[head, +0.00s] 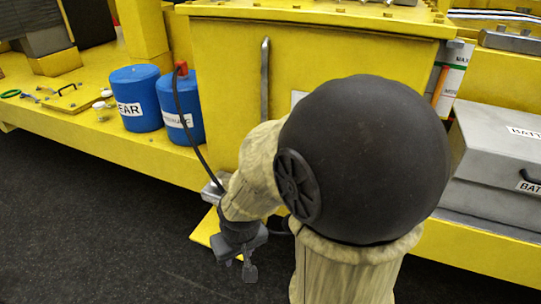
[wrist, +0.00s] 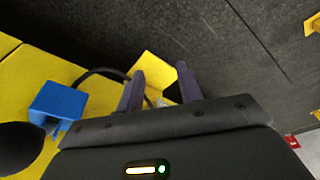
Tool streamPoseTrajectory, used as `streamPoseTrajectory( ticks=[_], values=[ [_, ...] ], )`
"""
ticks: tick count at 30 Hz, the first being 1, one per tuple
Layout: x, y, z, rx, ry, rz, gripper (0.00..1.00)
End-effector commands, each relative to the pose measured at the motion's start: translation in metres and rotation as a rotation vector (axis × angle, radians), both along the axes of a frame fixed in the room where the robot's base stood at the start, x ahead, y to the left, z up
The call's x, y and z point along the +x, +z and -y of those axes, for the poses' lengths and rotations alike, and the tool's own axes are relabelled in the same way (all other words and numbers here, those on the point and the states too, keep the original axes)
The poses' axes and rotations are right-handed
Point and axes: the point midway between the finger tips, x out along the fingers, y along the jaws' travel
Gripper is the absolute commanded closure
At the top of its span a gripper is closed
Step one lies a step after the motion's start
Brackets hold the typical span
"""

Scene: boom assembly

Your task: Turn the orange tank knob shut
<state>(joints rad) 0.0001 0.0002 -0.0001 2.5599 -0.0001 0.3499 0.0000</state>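The orange-red knob (head: 181,68) sits on top of the right one of two blue tanks (head: 183,105), at the left on the yellow deck. A black hose runs from the knob's area down toward my arm. I cannot tell how far the knob is turned. My gripper (head: 238,268) hangs low over the dark floor, below and to the right of the tanks and well apart from the knob. In the wrist view my gripper (wrist: 160,76) has its two fingers apart with nothing held between them. The knob is not clearly visible in the wrist view.
A second blue tank (head: 136,98) stands left of the knob's tank. A tall yellow box (head: 225,75) with a grey handle (head: 265,80) rises to its right. A yellow step (head: 204,229) juts out near my gripper. Grey battery boxes (head: 492,155) stand at the right. The dark floor (head: 80,220) is clear at lower left.

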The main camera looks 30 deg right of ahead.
Motion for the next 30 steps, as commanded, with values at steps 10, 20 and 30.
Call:
streamPoseTrajectory(
  ticks=[10, 20, 30],
  values=[
    [0.0, 0.0, 0.0, 0.0, 0.0, 0.0, 0.64],
    [0.022, 0.013, 0.01, -0.003, -0.015, 0.015, 0.34],
    [0.137, 0.091, 0.083, -0.01, -0.075, 0.089, 0.34]
  ],
)
